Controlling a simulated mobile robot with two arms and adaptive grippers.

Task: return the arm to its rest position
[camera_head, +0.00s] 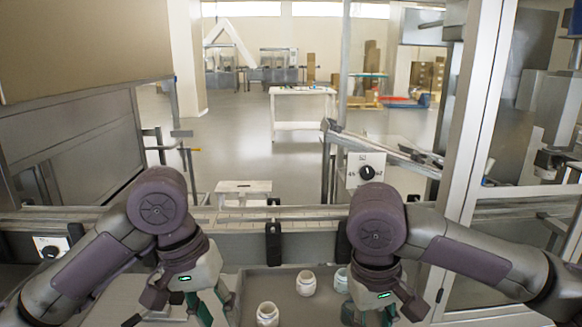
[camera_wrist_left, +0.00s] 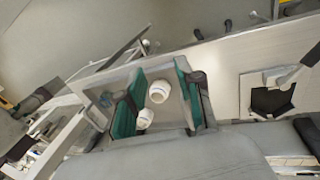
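My left arm comes in from the left in the head view, bent, with its gripper (camera_head: 214,303) pointing down at the bottom of the picture. In the left wrist view its two teal fingers (camera_wrist_left: 160,102) stand apart, with nothing held between them. White jars show beyond the gap. My right arm mirrors it on the right. Its gripper (camera_head: 368,314) points down near the bottom edge, and its fingertips are partly hidden, so its opening is unclear.
A white jar (camera_head: 306,283) and another (camera_head: 267,314) stand in the grey tray (camera_head: 253,285) between the grippers. A pale green jar (camera_head: 341,281) is close to my right gripper. A metal rail (camera_head: 240,238) runs behind. A glazed frame (camera_head: 474,120) stands at the right.

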